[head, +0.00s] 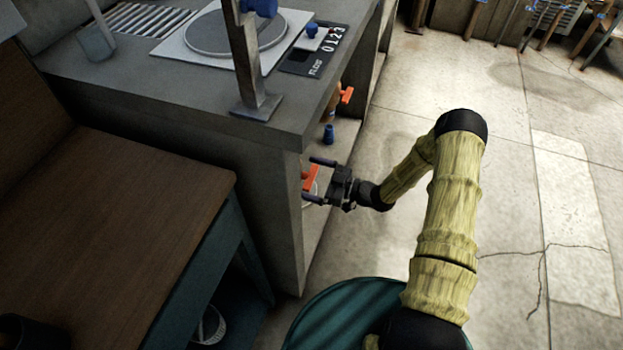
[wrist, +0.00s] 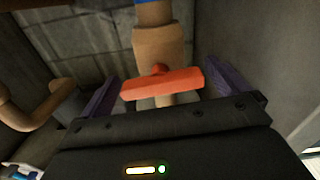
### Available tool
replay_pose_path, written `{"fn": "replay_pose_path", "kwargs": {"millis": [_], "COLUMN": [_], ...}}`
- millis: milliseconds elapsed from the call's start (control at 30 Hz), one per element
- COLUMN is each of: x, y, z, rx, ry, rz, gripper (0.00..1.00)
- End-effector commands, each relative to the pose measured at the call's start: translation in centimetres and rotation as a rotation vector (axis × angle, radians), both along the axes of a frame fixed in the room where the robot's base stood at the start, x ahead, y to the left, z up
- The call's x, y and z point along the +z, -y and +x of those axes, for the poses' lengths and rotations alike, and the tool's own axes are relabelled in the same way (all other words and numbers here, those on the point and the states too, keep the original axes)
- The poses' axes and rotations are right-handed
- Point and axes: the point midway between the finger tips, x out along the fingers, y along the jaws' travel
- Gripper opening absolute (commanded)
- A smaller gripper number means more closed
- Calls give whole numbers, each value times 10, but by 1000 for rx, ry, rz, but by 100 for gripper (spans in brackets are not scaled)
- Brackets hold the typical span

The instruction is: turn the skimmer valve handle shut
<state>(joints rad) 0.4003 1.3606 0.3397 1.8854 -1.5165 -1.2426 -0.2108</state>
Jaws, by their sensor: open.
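An orange-red valve handle (wrist: 162,83) sits on a tan pipe fitting (wrist: 158,45) in the wrist view. It lies roughly crosswise to the pipe, slightly tilted. My gripper (wrist: 152,92) is open, with one purple finger near each end of the handle. I cannot tell whether either finger touches it. In the head view my gripper (head: 316,180) reaches into the open side of the grey counter, and this handle (head: 310,178) shows between its fingers. A second orange handle (head: 346,95) is farther back under the counter. No label shows which handle belongs to the skimmer.
The grey counter (head: 200,120) overhangs the pipes, and its end wall (head: 275,220) stands close beside my gripper. A blue object (head: 328,133) is behind the near handle. A bent tan pipe (wrist: 35,112) is at left in the wrist view. Open floor (head: 520,150) lies right.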

Motion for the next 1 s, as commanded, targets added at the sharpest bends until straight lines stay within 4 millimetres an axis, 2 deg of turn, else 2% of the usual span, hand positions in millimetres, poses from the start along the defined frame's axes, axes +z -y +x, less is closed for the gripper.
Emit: {"fn": "replay_pose_path", "kwargs": {"millis": [267, 500, 1000], "x": [0, 0, 0], "y": [-2, -2, -1], "z": [1, 1, 1], "rx": [0, -1, -2], "ry": [1, 1, -117], "rz": [0, 0, 42], "gripper": [100, 59, 59]}}
